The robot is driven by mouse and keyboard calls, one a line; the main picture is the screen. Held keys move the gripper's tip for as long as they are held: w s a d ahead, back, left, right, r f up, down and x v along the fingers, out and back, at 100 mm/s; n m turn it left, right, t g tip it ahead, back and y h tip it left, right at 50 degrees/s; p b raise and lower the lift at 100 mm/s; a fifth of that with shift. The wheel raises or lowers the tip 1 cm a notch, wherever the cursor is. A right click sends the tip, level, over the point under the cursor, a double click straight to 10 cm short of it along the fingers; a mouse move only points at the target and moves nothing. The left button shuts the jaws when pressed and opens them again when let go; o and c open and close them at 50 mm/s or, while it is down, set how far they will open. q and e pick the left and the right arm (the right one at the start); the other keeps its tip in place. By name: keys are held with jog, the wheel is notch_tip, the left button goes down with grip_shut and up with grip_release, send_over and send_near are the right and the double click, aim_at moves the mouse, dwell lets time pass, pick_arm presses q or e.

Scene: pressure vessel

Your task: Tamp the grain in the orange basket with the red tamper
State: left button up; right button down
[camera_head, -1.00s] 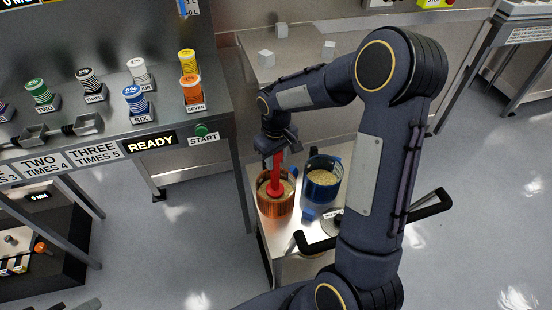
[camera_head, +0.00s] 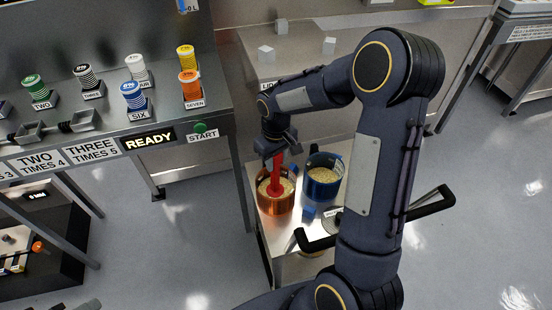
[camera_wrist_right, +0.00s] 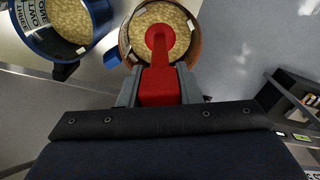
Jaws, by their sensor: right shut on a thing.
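The orange basket (camera_head: 275,205) stands on the cart top and holds pale grain (camera_head: 287,188). My right gripper (camera_head: 276,154) is above it, shut on the red tamper (camera_head: 277,178). The tamper's lower end is inside the basket, over or on the grain; whether it presses the grain cannot be told. In the right wrist view, the red tamper (camera_wrist_right: 159,85) sits between the fingers of my right gripper (camera_wrist_right: 160,88). Its rounded end shows against the grain (camera_wrist_right: 180,18) within the orange basket's rim (camera_wrist_right: 196,42). My left gripper is not in view.
A blue basket (camera_head: 323,190) with grain stands just right of the orange one on the cart (camera_head: 270,238). A cart handle (camera_head: 430,206) juts out to the right. A bench with a START button (camera_head: 200,128) and several coloured containers is on the left. Open floor lies right.

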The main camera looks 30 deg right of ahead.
jog(key=shift+r, duration=0.1)
jog(key=shift+r+p, duration=1.05)
jog(key=shift+r, duration=0.3)
jog(key=shift+f+b, duration=1.05)
jog(key=shift+f, duration=0.35)
jog(key=shift+r+p, duration=1.05)
jog(key=shift+r, duration=0.35)
jog(key=shift+r+p, duration=2.5)
jog(key=shift+r, duration=0.75)
